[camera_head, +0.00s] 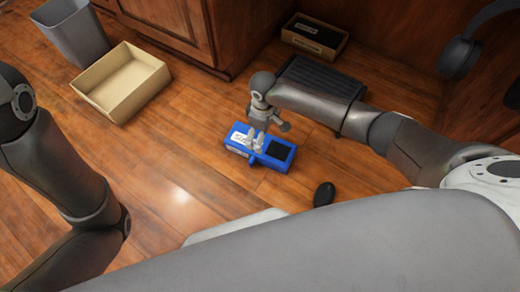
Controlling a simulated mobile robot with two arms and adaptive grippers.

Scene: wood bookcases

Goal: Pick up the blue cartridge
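The blue cartridge (277,153) is a box with a white label on its left part and a black panel on its right part. It appears to be on the wooden floor near the middle of the view. My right gripper (255,144) points down at the cartridge, with its light grey fingertips at the cartridge's middle. They overlap the cartridge in the view; I cannot tell whether they grip it or are only above it. My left arm shows at the left edge, but its gripper is out of view.
An empty tan open box (106,101) and a grey bin (73,38) stand at the upper left by a wooden cabinet (171,22). A black ribbed object (318,85) lies behind my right arm, near a small box (314,37). A black mouse-like object (324,194) lies right of the cartridge.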

